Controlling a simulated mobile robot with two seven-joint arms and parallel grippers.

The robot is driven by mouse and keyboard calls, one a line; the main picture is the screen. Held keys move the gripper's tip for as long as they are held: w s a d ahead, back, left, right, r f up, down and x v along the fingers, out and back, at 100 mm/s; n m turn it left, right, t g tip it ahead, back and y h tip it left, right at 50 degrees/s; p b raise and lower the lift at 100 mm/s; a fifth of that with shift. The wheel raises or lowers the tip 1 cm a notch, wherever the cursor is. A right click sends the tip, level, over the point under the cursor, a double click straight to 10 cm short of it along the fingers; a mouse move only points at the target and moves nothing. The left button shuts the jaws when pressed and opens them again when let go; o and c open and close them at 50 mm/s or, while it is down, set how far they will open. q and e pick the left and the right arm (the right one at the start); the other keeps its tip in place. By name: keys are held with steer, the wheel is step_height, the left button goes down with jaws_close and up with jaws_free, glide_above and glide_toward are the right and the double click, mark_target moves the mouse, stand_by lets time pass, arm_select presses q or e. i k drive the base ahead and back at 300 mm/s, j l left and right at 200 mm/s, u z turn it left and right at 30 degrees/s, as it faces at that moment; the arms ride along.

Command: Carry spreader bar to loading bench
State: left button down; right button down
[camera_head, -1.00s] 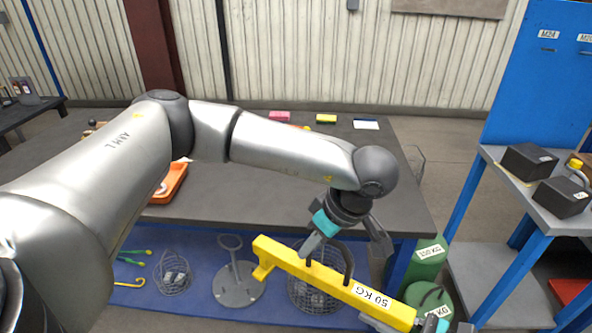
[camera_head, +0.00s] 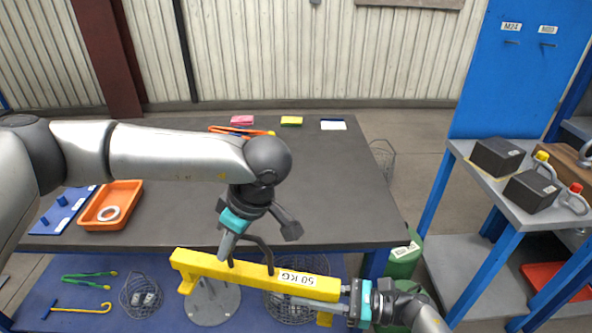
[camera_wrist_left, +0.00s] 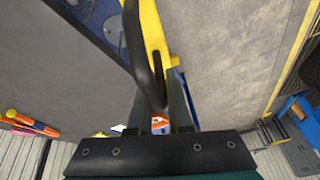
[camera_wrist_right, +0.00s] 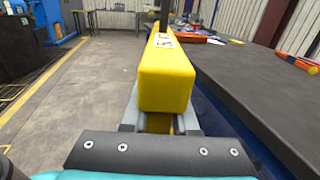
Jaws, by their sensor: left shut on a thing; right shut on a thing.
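The yellow spreader bar (camera_head: 215,266), marked 50 KG, hangs nearly level in front of the near edge of the dark-topped bench (camera_head: 330,190). My left gripper (camera_head: 257,243) is shut on the bar's black handle loop; the loop stands between its fingers in the left wrist view (camera_wrist_left: 150,60). My right gripper (camera_head: 335,297) is shut on the bar's right end, and the yellow end fills the middle of the right wrist view (camera_wrist_right: 166,80). The bar looks lower than the bench top, over the blue lower shelf in the picture. Whether it touches the bench edge I cannot tell.
An orange tray (camera_head: 125,197) and a blue board (camera_head: 62,212) lie on the bench's left. Pink (camera_head: 242,120) and yellow (camera_head: 291,120) blocks lie at its back. Its middle right is clear. A blue rack (camera_head: 465,165) with dark blocks stands right. Wire baskets (camera_head: 140,297) sit below.

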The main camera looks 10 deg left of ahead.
mark_target(294, 189)
steer(key=i, duration=1.25)
